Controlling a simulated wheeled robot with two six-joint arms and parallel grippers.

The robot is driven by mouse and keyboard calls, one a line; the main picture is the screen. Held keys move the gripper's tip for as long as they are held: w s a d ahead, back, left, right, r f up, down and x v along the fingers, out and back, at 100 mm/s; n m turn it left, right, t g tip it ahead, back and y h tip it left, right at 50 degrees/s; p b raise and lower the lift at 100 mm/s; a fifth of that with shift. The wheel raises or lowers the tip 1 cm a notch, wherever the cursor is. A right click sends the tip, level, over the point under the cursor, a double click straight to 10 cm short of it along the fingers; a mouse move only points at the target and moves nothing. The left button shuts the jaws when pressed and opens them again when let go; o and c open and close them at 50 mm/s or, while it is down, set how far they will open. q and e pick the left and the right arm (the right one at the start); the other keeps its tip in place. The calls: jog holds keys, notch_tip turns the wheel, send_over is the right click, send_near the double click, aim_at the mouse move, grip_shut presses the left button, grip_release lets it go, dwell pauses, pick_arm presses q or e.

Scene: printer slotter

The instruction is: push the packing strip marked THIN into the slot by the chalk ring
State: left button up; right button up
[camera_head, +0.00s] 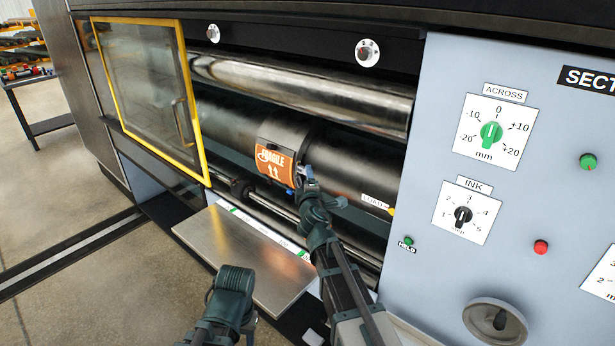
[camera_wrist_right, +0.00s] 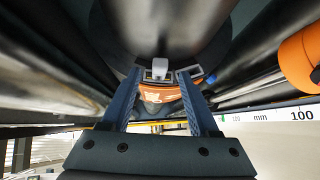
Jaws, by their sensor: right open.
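I cannot make out a strip marked THIN or a chalk ring in either view. An orange printing plate reading FRAGILE (camera_head: 275,163) lies on the dark cylinder (camera_head: 345,160). My right gripper (camera_head: 304,176) is at the plate's right edge. In the right wrist view my right gripper (camera_wrist_right: 160,80) is open, its two blue fingers on either side of a small grey fitting with a pale block (camera_wrist_right: 159,70). I cannot tell if the fingers touch it. My left arm's end (camera_head: 233,290) is low in front of the metal shelf; its fingers are not clear.
A metal shelf (camera_head: 245,250) juts out below the cylinder. A yellow-framed window guard (camera_head: 145,80) stands at the left. A steel roller (camera_head: 300,88) runs above the cylinder. The grey control panel (camera_head: 540,200) with dials and a handwheel (camera_head: 495,320) is at the right.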

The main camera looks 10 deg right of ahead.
jog(key=s+a+r+p, duration=0.1)
jog(key=s+a, duration=0.1)
jog(key=s, duration=0.9)
jog(key=s+a+f+m+g+h, duration=0.1)
jog(key=s+a+f+m+g, duration=0.1)
jog(key=s+f+m+g, duration=1)
jog(key=s+a+f+g+y, duration=0.1)
jog(key=s+a+f+g, duration=0.1)
jog(key=s, duration=0.4)
jog(key=s+a+f+g+y, duration=0.1)
jog(key=s+a+f+g, duration=0.1)
jog(key=s+a+f, duration=0.3)
jog(key=shift+s+a+f+n+g, duration=0.3)
jog(key=shift+s+a+g, duration=0.1)
jog(key=shift+s+a, duration=0.45)
jog(key=shift+d, duration=0.1)
